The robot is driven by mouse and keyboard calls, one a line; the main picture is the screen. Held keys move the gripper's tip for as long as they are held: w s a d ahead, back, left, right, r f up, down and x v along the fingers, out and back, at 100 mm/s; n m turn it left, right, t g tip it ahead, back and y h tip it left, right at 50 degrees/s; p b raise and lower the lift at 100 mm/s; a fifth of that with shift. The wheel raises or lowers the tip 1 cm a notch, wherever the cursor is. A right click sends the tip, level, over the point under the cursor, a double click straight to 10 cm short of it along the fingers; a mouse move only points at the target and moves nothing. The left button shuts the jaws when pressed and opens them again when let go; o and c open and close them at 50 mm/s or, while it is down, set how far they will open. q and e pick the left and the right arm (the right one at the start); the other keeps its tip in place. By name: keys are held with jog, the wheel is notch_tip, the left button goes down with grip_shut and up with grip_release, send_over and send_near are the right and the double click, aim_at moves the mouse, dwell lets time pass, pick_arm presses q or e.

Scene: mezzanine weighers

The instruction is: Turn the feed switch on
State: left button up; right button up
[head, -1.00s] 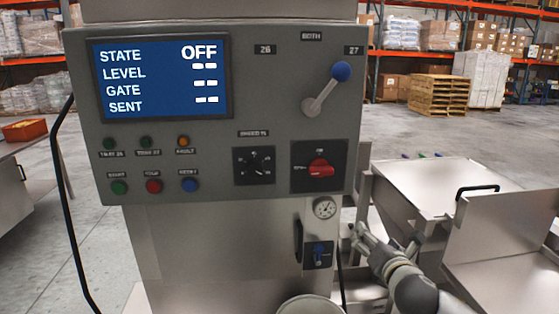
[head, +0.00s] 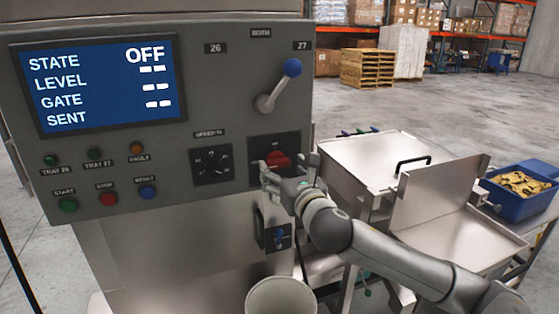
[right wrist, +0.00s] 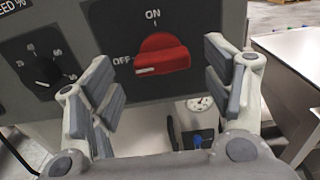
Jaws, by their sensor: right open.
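The feed switch is a red rotary knob (head: 279,160) on a black plate at the lower right of the grey control panel (head: 225,95). In the right wrist view the red knob (right wrist: 162,54) lies with its white-marked end at OFF on the left, and ON is printed above it. The panel's screen (head: 100,82) reads STATE OFF. My right gripper (head: 283,174) is just in front of and below the knob in the head view. In the right wrist view my right gripper (right wrist: 165,85) is open, its fingers on either side of the knob, apart from it. My left gripper is not in view.
A speed dial (head: 211,165) sits left of the knob, and a blue-tipped lever (head: 291,70) above it. A small blue-handled valve (head: 279,237) and a round container (head: 281,299) are below. Steel trays (head: 375,160) and a blue bin (head: 519,205) stand to the right.

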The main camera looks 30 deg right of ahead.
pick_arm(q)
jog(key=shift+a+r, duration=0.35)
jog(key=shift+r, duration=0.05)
pick_arm(e)
jog(key=shift+x, duration=1.25)
jog(key=c, duration=1)
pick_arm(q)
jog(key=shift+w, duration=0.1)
